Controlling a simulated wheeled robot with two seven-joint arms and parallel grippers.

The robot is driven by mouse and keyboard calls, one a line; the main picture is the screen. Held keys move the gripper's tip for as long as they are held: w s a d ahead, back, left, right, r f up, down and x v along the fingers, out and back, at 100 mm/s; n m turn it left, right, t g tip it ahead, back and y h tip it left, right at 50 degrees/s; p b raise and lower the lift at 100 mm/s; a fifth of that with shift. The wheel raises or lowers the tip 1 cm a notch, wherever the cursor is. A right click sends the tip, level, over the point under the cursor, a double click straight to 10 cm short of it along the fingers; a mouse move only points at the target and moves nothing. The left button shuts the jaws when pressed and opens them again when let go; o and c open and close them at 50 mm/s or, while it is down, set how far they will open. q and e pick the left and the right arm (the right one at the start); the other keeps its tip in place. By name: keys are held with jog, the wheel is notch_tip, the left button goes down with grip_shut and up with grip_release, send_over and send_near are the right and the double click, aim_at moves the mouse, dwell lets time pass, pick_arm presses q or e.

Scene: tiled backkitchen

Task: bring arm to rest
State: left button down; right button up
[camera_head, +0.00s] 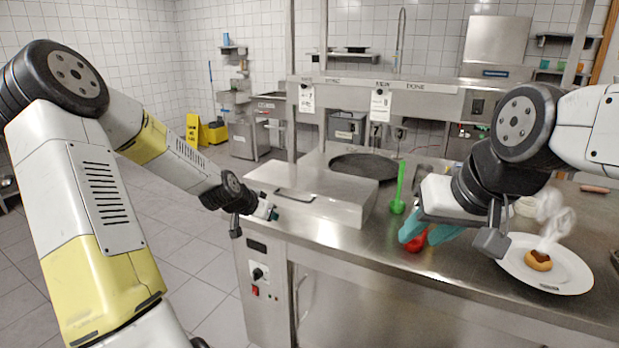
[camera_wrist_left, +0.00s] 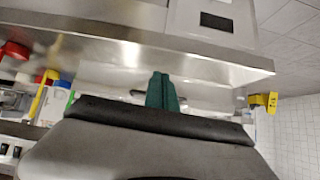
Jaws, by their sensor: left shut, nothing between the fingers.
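My left gripper (camera_head: 265,210) is at the near left corner of the steel counter, in front of a flat steel box. In the left wrist view its teal fingers (camera_wrist_left: 163,91) are together with nothing between them. My left arm reaches in from the left, bent at a high elbow. My right gripper (camera_head: 428,236) is low over the counter's front part, left of a white plate. Its two teal fingers look spread, with a red utensil end (camera_head: 417,243) between or behind them. I cannot tell whether they grip it.
A green ladle (camera_head: 399,188) stands upright left of my right gripper. The white plate (camera_head: 572,284) holds a small round food item. The steel box (camera_head: 325,200) and a large dark pan (camera_head: 363,165) sit on the counter. Tiled floor (camera_head: 200,255) lies open to the left.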

pick_arm(q)
jog(key=s+d+r+n+g, duration=0.1)
jog(key=s+r, duration=0.5)
jog(key=s, duration=0.4)
jog(key=s+d+r+n+y, duration=0.1)
jog(key=s+r+n, duration=0.1)
jog(key=s+r, duration=0.4)
jog(key=s+d+r+n+g, duration=0.1)
jog(key=s+r, duration=0.5)
jog(key=s, duration=0.9)
jog(key=shift+s+d+g+y, duration=0.3)
jog(key=shift+s+d, duration=0.1)
jog(key=shift+d, duration=0.05)
